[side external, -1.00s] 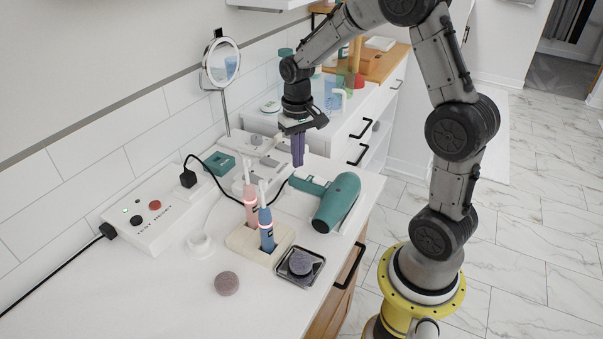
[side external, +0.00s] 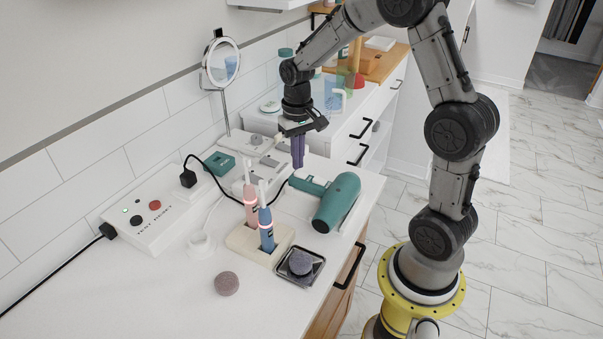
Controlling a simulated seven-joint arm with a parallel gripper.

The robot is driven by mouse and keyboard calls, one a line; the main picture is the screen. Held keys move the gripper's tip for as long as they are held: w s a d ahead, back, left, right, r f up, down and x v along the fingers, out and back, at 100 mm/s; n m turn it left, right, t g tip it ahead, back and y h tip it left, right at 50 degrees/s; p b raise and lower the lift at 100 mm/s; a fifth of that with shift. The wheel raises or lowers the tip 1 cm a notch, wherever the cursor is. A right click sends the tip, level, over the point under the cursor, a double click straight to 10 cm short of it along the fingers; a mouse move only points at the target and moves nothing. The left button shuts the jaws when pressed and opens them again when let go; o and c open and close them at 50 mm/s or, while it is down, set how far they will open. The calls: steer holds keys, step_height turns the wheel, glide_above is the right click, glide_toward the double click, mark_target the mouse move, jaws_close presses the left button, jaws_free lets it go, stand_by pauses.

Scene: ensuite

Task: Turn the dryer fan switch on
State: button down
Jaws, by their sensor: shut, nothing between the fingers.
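A teal hair dryer (side external: 336,203) lies on the white counter, with its handle pointing left toward a black cord. I cannot make out a fan switch on it. My gripper (side external: 298,164) points down with its purple fingers together and nothing between them. Its tips appear just behind or above the end of the dryer's handle. I cannot tell whether they touch it.
A pink toothbrush (side external: 250,200) and a blue toothbrush (side external: 266,230) stand in a holder in front of the dryer. A dark tray (side external: 318,267) holds a dark round item. A white test/reset box (side external: 152,228) is at left. A mirror (side external: 221,63) stands behind.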

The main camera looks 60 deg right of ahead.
mark_target(298, 172)
steer(key=shift+f, duration=0.65)
stand_by(0.3)
steer(key=shift+r, duration=3.5)
steer(key=s+a+r+n+t, duration=0.25)
steer(key=s+a+r, duration=0.25)
steer(key=a+r, duration=0.4)
steer(key=s+a+n+t, duration=0.1)
steer(key=s, duration=0.5)
steer(key=s+a+f+n+t, duration=0.1)
steer(key=s+a+n+t, duration=0.1)
steer(key=s, duration=0.5)
steer(key=shift+s+a+f, duration=0.25)
steer(key=shift+s, duration=0.05)
